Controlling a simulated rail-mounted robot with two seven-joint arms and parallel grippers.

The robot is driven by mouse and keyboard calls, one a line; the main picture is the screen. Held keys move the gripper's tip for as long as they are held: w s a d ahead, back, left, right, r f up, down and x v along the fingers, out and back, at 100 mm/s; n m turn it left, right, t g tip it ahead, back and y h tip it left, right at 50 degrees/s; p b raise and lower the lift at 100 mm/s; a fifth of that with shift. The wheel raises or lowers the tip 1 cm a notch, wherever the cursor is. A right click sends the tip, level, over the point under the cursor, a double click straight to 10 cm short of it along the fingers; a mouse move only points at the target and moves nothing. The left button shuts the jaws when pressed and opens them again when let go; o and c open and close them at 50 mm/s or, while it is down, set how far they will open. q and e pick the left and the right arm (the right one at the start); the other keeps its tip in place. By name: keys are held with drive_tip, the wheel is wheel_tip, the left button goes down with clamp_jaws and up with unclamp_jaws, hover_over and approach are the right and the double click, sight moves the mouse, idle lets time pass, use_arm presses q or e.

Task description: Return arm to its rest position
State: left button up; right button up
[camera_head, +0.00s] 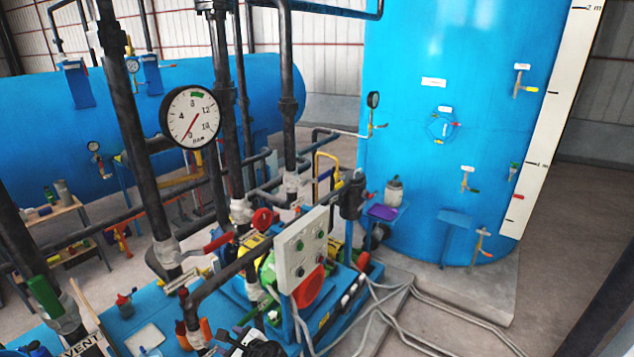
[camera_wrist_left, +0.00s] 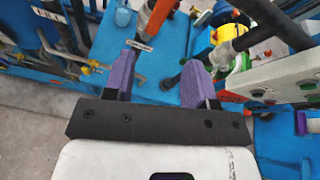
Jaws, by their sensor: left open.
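My left gripper (camera_wrist_left: 160,62) is open in the left wrist view, its two purple fingers apart with nothing held between them. It points down over the blue bench (camera_wrist_left: 165,88). An orange-handled part (camera_wrist_left: 157,14) lies beyond the left fingertip. My right gripper is in neither view.
A large pressure gauge (camera_head: 191,116) and dark vertical pipes (camera_head: 136,150) stand close behind the bench. The button panel is right of the left gripper. A tall blue tank (camera_head: 455,90) stands farther back. Grey hoses (camera_head: 455,318) cross the floor at right.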

use_arm(q)
drive_tip(key=s+d+r+n+t+h, duration=0.1)
drive_tip(key=s+d+r+n+h, duration=0.3)
drive_tip(key=r+n, duration=0.4)
drive_tip(key=s+d+r+n+t+h, duration=0.25)
drive_tip(key=d+r+n+h, duration=0.2)
drive_tip(key=r+n, duration=0.4)
drive_tip(key=s+a+f+n+g+h, duration=0.1)
drive_tip(key=s+f, duration=0.5)
drive_tip(key=s, duration=0.6)
drive_tip(key=s+a+f+n+g+h+p, duration=0.1)
drive_tip(key=s+a+f+g, duration=0.2)
drive_tip(key=s+f, duration=0.4)
drive_tip(key=s+a+f+n+g+h, duration=0.1)
drive_tip(key=s+f, duration=0.5)
drive_tip(key=s, duration=1.3)
drive_tip(key=shift+a+f+g+p, duration=0.35)
drive_tip(key=shift+a+g, duration=0.35)
drive_tip(key=shift+g, duration=0.35)
drive_tip(key=shift+n, duration=0.25)
